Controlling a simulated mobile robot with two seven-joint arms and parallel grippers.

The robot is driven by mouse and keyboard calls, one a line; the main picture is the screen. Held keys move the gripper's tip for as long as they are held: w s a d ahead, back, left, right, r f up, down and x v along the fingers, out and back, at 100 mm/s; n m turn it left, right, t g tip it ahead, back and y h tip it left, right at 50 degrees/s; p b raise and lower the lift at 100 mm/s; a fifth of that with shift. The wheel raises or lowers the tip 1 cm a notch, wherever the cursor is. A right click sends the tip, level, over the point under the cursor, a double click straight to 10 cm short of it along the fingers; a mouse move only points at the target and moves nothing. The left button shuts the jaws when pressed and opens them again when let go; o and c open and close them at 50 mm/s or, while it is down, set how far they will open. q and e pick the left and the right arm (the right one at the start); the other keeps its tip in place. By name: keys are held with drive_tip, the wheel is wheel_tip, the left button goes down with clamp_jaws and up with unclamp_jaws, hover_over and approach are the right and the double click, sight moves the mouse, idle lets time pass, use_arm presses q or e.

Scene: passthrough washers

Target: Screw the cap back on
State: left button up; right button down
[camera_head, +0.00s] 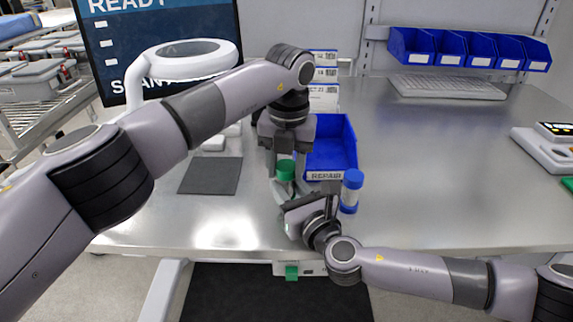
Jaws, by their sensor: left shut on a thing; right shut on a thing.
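My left gripper (284,160) comes down from above and is shut on the green cap. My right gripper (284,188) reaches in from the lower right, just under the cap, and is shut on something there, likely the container. That container is almost wholly hidden by the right gripper. I cannot tell whether the cap touches it or sits straight on it.
A clear bottle with blue ends (351,190) stands close to the right of my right gripper. A blue bin labelled REPAIR (345,145) is behind. A dark mat (210,176) lies left.

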use_arm(q)
drive_tip(key=m, duration=0.1)
drive_tip(key=a+m, duration=0.1)
drive_tip(key=m, duration=0.1)
drive_tip(key=shift+w, duration=0.15)
use_arm(e)
drive_tip(key=shift+w+d+h, duration=0.3)
drive_tip(key=shift+d, duration=0.2)
use_arm(q)
drive_tip(key=m, duration=0.4)
drive_tip(key=shift+m, duration=0.4)
drive_tip(key=m, duration=0.3)
drive_tip(key=shift+w, duration=0.1)
drive_tip(key=m, duration=0.4)
drive_tip(key=o, duration=1.2)
drive_tip(key=shift+d, duration=0.1)
drive_tip(key=shift+o, duration=0.2)
drive_tip(key=shift+d, duration=0.1)
use_arm(e)
drive_tip(key=shift+a, duration=0.15)
drive_tip(key=shift+s, duration=0.1)
use_arm(q)
drive_tip(key=shift+d, duration=0.1)
use_arm(e)
drive_tip(key=shift+a, duration=0.1)
use_arm(q)
drive_tip(key=shift+r, duration=0.1)
